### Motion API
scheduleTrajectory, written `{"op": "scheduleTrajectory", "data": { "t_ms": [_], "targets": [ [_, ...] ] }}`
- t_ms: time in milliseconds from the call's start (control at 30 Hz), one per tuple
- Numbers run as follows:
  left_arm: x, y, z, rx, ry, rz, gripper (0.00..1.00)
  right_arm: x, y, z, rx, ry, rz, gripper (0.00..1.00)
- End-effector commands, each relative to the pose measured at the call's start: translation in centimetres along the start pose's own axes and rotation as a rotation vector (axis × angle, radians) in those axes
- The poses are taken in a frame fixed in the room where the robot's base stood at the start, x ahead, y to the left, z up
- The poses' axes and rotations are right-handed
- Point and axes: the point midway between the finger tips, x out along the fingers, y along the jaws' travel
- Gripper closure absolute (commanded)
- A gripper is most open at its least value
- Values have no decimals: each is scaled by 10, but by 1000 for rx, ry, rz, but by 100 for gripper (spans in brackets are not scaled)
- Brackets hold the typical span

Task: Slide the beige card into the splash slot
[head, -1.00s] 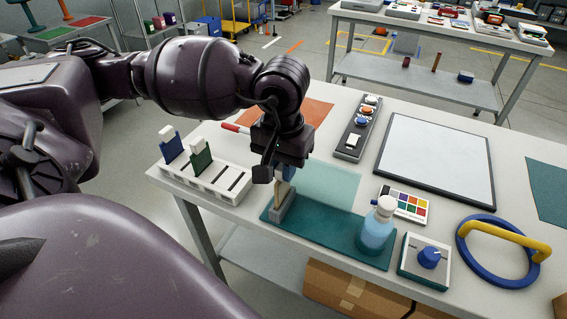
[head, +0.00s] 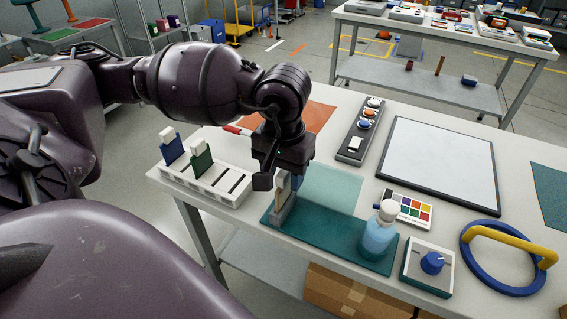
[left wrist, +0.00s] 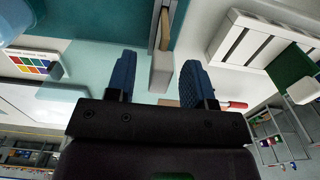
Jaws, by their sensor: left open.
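The beige card (head: 281,190) stands upright in a small grey holder (head: 282,214) on the dark teal mat (head: 325,236). In the left wrist view the card shows nearly edge-on (left wrist: 155,28), with a pale block at its end (left wrist: 160,71). My left gripper (head: 287,182) points down over the card. In the left wrist view its blue fingers are apart (left wrist: 158,82), one on each side of the pale block, with gaps. A white slotted rack (head: 197,190) stands to the left, holding a blue card (head: 172,150) and a green card (head: 201,166). Its front-right slots are empty; I cannot read any slot label.
A knob box (head: 428,266), a blue ring with a yellow handle (head: 500,281), a colour chart (head: 405,208) and a whiteboard (head: 437,160) lie further right. A red-tipped marker (head: 237,130) lies behind the rack.

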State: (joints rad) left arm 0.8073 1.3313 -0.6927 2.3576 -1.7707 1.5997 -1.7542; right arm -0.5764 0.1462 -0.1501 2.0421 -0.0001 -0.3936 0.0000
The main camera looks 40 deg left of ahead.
Motion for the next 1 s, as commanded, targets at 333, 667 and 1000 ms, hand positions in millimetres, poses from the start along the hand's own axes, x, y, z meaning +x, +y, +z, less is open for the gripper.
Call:
{"op": "scheduleTrajectory", "data": {
  "t_ms": [333,667,1000],
  "targets": [
    [0,0,0,0,0,0,52,-1,0,-22,-2,28,-2,57],
    [-65,0,-1,0,8,2,52,-1,0,-58,-10,92,-5,57],
    [-105,0,0,0,2,0,52,-7,3,-41,-8,60,1,57]
  ]
}}
